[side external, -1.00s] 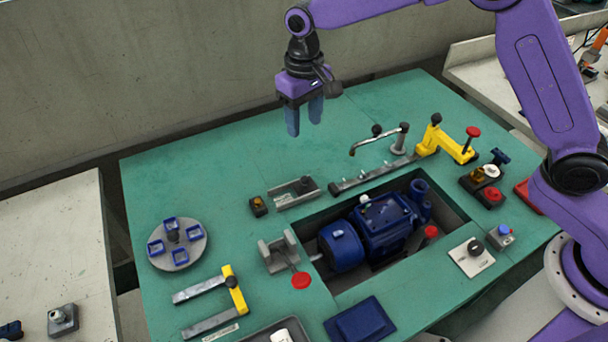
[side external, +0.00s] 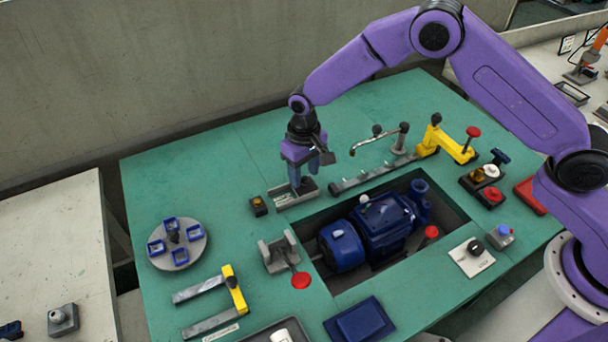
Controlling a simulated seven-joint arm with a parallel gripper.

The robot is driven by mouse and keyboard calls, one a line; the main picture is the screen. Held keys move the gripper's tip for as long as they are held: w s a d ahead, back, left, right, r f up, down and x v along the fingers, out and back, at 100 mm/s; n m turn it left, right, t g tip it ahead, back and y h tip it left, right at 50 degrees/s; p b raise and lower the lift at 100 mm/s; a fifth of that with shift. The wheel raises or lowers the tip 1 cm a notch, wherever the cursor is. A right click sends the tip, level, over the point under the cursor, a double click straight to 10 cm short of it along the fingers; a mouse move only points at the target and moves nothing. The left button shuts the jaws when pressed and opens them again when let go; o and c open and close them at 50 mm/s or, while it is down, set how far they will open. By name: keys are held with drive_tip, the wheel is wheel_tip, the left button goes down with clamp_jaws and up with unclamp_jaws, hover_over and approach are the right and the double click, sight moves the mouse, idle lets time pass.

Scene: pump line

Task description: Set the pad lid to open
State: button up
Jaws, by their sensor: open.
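My gripper (side external: 311,173) is open, its blue fingers pointing down at the far end of a low grey tray-like fixture (side external: 283,201) with a small dark knob. The fingers partly cover that fixture, and I cannot tell whether they touch it. A dark blue flat pad-like box (side external: 360,322) lies at the front edge of the green bench, away from my gripper; its top looks closed. No part is clearly marked as the pad lid, so I cannot tell which piece it is.
A blue pump motor (side external: 380,225) sits in a recess right of my gripper. A curved spout (side external: 375,138) and yellow clamp (side external: 445,143) stand behind it. A small block with an amber button (side external: 258,205) is left of the fixture. The green bench (side external: 190,170) is clear at back left.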

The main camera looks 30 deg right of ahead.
drive_tip(key=shift+f, duration=0.9)
clamp_jaws()
drive_tip(key=shift+a, duration=3.1)
unclamp_jaws()
drive_tip(key=shift+a, duration=0.1)
